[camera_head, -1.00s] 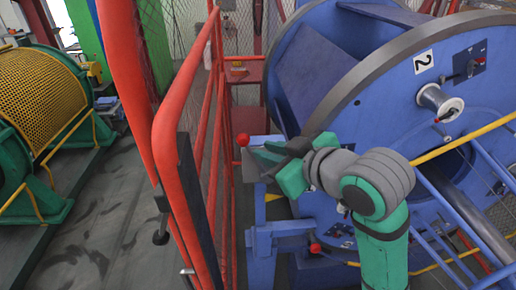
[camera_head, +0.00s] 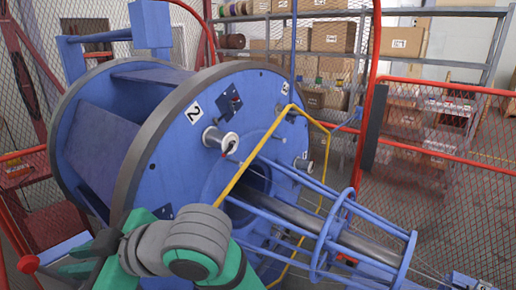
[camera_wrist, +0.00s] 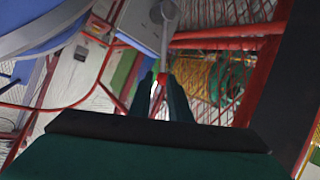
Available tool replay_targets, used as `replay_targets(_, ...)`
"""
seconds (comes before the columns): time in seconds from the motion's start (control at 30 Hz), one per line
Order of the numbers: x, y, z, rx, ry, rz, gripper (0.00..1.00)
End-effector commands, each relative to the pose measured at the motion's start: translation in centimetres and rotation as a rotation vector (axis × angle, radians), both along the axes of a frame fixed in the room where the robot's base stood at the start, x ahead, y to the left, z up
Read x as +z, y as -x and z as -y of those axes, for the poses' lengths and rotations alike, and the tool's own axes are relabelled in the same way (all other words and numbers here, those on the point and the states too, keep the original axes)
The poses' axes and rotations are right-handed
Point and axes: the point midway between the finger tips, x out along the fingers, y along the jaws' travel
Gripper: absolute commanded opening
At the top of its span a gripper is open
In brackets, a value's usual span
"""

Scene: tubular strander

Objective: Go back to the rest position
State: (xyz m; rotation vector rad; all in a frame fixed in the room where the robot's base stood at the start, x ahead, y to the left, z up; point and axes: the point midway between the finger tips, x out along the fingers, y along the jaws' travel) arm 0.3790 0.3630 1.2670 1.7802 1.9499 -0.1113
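My gripper (camera_head: 58,267) is at the lower left of the head view, beside the big blue strander drum (camera_head: 120,190). In the wrist view, its two dark green fingers (camera_wrist: 161,92) stand a little apart with a gap between them. A red ball knob (camera_wrist: 161,78) on the end of a grey lever (camera_wrist: 166,40) shows at or just past the fingertips. The knob also shows in the head view (camera_head: 28,263), left of the fingers. The gripper looks open and not closed on the knob; whether a finger touches it I cannot tell.
Red mesh fencing (camera_head: 440,170) stands on the right. Shelves with boxes (camera_head: 330,38) are behind it. In the wrist view, red rails (camera_wrist: 225,38) lie close by.

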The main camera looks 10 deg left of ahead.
Motion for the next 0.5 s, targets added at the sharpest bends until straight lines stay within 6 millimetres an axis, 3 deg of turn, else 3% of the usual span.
replay_targets(0.17, -0.6, -1.1, -0.2, -0.039, -0.073, -0.067, 0.17)
replay_targets(0.5, -3.9, -6.8, 0.5, -0.257, -0.369, -0.306, 0.17)
